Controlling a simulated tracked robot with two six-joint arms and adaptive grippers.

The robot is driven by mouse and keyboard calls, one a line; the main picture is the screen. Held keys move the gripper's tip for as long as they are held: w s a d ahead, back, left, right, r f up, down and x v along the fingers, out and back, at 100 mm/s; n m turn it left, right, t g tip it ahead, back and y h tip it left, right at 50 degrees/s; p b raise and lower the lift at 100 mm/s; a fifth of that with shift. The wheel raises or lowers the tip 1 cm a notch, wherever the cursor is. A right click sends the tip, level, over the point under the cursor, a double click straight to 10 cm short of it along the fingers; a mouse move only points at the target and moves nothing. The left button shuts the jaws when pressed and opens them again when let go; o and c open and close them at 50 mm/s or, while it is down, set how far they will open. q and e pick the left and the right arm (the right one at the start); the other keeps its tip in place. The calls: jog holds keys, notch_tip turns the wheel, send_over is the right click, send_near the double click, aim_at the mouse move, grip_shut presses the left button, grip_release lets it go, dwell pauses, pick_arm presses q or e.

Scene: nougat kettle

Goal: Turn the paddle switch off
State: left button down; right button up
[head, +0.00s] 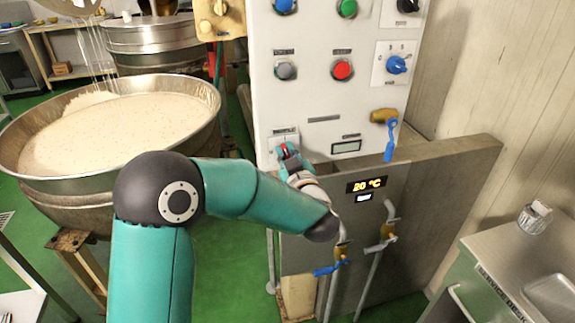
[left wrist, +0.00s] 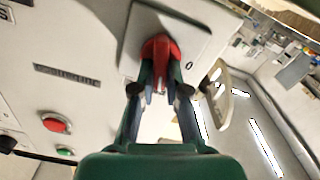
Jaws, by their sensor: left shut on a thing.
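The red paddle switch (left wrist: 160,48) sits on a pale square plate (left wrist: 190,34) on the control panel, with a "0" mark beside it. In the head view the switch plate (head: 284,135) is at the panel's lower left. My left gripper (left wrist: 161,78) is at the switch with its fingers on both sides of the red paddle, shut on it. In the head view the gripper (head: 288,154) is small and partly covers the switch. The paddle's exact angle is hard to tell. My right gripper is in neither view.
The panel also carries a red button (head: 342,70), a grey button (head: 286,71) and a blue knob (head: 397,64). A blue-handled valve (head: 390,138) juts out at its right. A large kettle (head: 120,125) of pale mix stands left, close to my left arm.

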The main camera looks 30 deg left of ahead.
pick_arm(q)
jog(key=shift+s+a+f+n+b, duration=0.1)
jog(key=shift+f+n+b, duration=0.2)
jog(key=shift+n+b, duration=2.35)
jog(key=shift+s+a+f+n+b, duration=0.15)
jog(key=shift+f+n+b, duration=0.1)
jog(key=shift+n+b, duration=2.45)
jog(key=shift+s+f+n+b, duration=0.1)
jog(key=shift+f+n+b, duration=0.2)
jog(key=shift+n+b, duration=2.35)
jog(key=shift+m+b, duration=0.8)
jog(key=c, duration=1.3)
grip_release()
jog(key=shift+o, duration=0.6)
jog(key=shift+r, duration=0.15)
